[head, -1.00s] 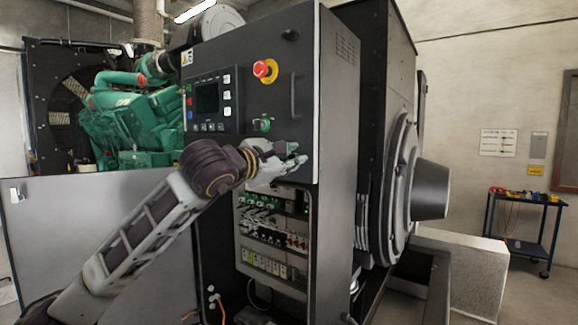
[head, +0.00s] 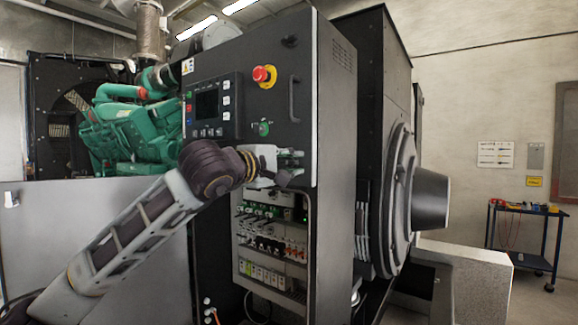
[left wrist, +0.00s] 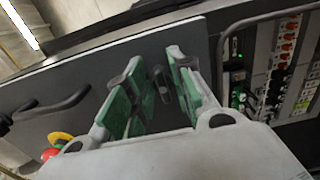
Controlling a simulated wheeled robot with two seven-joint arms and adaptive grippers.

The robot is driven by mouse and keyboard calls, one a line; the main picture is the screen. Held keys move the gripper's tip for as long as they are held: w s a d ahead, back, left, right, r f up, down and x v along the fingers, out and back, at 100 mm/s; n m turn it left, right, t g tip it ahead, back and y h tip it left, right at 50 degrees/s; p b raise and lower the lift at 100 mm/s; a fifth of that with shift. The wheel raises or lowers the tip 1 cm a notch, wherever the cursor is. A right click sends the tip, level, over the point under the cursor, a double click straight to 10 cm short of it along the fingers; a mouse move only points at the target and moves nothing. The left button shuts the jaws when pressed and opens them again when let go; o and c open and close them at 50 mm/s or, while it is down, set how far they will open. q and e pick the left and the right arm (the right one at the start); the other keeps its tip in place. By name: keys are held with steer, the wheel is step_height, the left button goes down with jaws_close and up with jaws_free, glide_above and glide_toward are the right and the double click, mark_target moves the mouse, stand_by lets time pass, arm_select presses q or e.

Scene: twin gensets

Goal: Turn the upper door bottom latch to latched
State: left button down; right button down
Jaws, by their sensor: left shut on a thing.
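The upper door (head: 270,105) is the dark front panel of the control cabinet, and its lower edge lies just above the open lower bay. My left gripper (head: 291,165) is at the door's lower right part in the head view and hides the bottom latch there. In the left wrist view, the green-padded fingers of my left gripper (left wrist: 154,86) stand on both sides of the small dark bottom latch (left wrist: 161,78). The latch's exact angle is hard to tell. My right gripper is in neither view.
The door carries a red emergency stop (head: 264,76), a green knob (head: 264,128), a dark handle (head: 294,98) and a display (head: 207,104). Breakers (head: 268,245) show in the lower bay. A tool cart (head: 524,240) stands far right.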

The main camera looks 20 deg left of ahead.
arm_select(q)
steer(key=shift+f, duration=0.1)
stand_by(0.4)
steer(key=c, duration=1.4)
jaws_free()
steer(key=shift+c, duration=0.2)
steer(key=shift+s, duration=0.15)
steer(key=v, duration=1.1)
steer(key=shift+s, duration=0.35)
steer(key=shift+a, duration=0.1)
